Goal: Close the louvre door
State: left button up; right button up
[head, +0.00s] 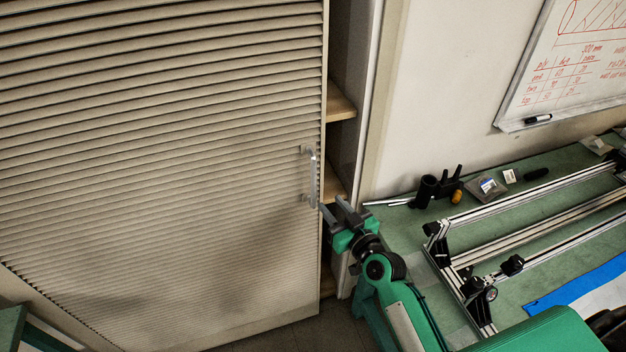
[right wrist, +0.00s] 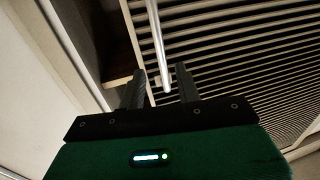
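The louvre door (head: 150,150), beige with horizontal slats, fills the left of the head view. It stands partly open, with a gap at its right edge showing shelves. Its upright metal handle (head: 313,178) is near that edge and also shows in the right wrist view (right wrist: 157,45). My right gripper (head: 335,212) is just below and right of the handle. Its two fingers (right wrist: 161,88) are apart, and the handle's end appears between their tips in the wrist view. I cannot tell whether they touch it. My left gripper is not in view.
Wooden shelves (head: 341,105) show inside the cabinet. A green workbench (head: 405,228) on the right carries aluminium rails (head: 540,225), a black holder (head: 428,190) and small items, close to my right arm. A whiteboard (head: 575,70) hangs above. Dark floor (head: 300,328) shows below the door.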

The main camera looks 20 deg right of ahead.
aim_at(315, 185)
jog(key=p+x, duration=0.2)
jog(key=x, duration=0.8)
grip_shut()
